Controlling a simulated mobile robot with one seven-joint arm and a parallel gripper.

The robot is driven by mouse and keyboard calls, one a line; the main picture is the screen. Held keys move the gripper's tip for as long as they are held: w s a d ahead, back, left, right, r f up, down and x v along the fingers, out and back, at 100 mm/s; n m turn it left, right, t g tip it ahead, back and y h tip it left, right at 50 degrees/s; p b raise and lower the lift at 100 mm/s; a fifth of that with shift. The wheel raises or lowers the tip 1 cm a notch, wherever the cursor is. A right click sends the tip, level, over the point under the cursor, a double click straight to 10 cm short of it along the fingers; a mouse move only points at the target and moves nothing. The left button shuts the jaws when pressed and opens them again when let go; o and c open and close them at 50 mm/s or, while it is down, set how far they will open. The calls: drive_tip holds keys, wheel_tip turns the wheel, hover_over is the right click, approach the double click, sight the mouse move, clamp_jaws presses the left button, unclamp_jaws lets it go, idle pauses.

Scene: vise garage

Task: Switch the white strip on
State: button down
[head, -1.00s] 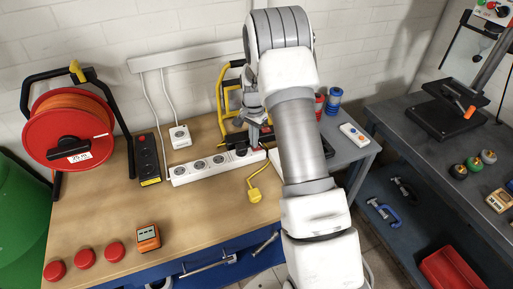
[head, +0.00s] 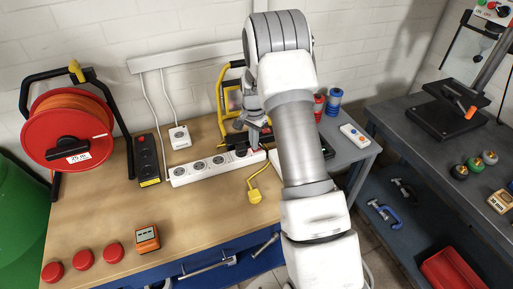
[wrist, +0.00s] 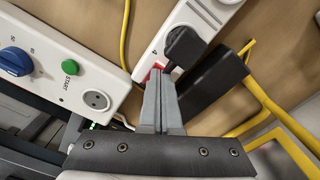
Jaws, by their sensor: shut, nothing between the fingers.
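The white strip (head: 205,170) lies on the wooden bench, with a row of round sockets. In the wrist view its near end (wrist: 191,15) shows a black plug (wrist: 185,46) in a socket marked 4. A red switch (wrist: 148,76) sits at that end, partly hidden by my fingertips; whether it is lit or which way it is tipped I cannot tell. My gripper (wrist: 158,72) is shut and empty, its tips at the red switch, touching or just above it. In the head view my gripper (head: 254,146) is over the strip's right end.
A white box with a blue knob (wrist: 15,61) and green START button (wrist: 70,67) is close left of my fingers. A black block (wrist: 212,82) lies close right. A yellow plug (head: 254,196) and cable lie before the strip.

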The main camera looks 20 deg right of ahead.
drive_tip(key=shift+r+p, duration=1.7)
drive_tip(key=shift+r, duration=1.65)
drive_tip(key=s+a+r+n+t, duration=0.1)
drive_tip(key=s+a+r+n, duration=0.1)
drive_tip(key=s+r, duration=0.35)
drive_tip(key=s+a+r+n+t, duration=0.1)
drive_tip(key=s+a+r+n, duration=0.15)
drive_tip(key=r, duration=0.65)
drive_tip(key=s+a+r+n+t, duration=0.1)
drive_tip(key=s+a+r, duration=0.1)
drive_tip(key=s+r, duration=0.35)
drive_tip(key=s+a+r+n+t, duration=0.1)
drive_tip(key=s+a+r+n, duration=0.1)
drive_tip(key=s, duration=0.7)
drive_tip(key=s+a+r+n+t, duration=0.1)
drive_tip(key=s+r+n, duration=0.3)
drive_tip(key=s, duration=0.4)
drive_tip(key=shift+s+a+t, duration=0.3)
drive_tip(key=shift+s+a, duration=0.05)
drive_tip(key=shift+a, duration=0.55)
